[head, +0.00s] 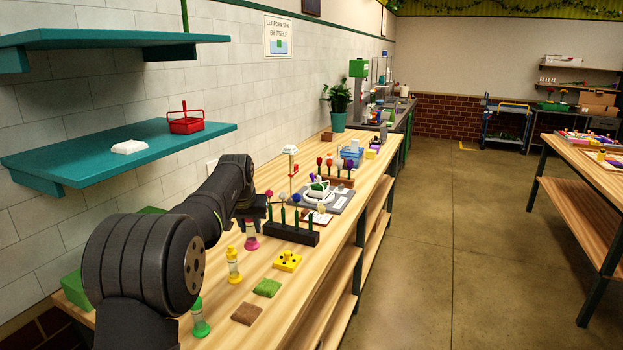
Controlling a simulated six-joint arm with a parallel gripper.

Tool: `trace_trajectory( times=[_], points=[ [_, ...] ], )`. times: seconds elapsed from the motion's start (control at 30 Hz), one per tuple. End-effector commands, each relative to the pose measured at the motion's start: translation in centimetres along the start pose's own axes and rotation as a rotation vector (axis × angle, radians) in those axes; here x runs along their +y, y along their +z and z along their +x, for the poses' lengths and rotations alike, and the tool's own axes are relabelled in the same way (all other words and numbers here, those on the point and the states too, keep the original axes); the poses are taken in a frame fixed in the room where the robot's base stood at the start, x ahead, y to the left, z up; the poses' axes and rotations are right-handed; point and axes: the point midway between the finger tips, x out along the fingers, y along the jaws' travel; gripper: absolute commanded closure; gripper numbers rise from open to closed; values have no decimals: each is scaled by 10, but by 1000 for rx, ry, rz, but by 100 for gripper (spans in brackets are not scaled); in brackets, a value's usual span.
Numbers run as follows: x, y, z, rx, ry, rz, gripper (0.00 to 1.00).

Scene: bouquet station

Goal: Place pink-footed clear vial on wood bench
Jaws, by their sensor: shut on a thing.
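The pink-footed clear vial (251,240) is upright at the wood bench (222,288), its pink foot low and its clear upper part just under my gripper. My gripper (251,220) points down and is shut on the vial near its top. The jaws are small and dark here, and my arm covers part of the view behind them. I cannot tell whether the pink foot touches the bench top.
A yellow-footed vial (233,268) and a green-footed vial (200,318) stand nearer on the bench. A dark block with stems (291,233) is right of the pink one. A yellow holed block (287,261), green pad (267,288) and brown pad (247,313) lie in front.

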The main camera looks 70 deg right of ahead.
Motion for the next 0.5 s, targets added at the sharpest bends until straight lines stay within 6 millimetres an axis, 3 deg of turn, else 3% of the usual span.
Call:
trace_trajectory(
  times=[0.1, 0.27, 0.37, 0.5],
  points=[
    [25, -10, 15, 4, 23, 55, 100],
    [40, -16, 26, 6, 38, 92, 100],
    [34, -18, 34, 6, 40, 97, 100],
    [8, -22, 54, 6, 40, 95, 100]
  ],
)
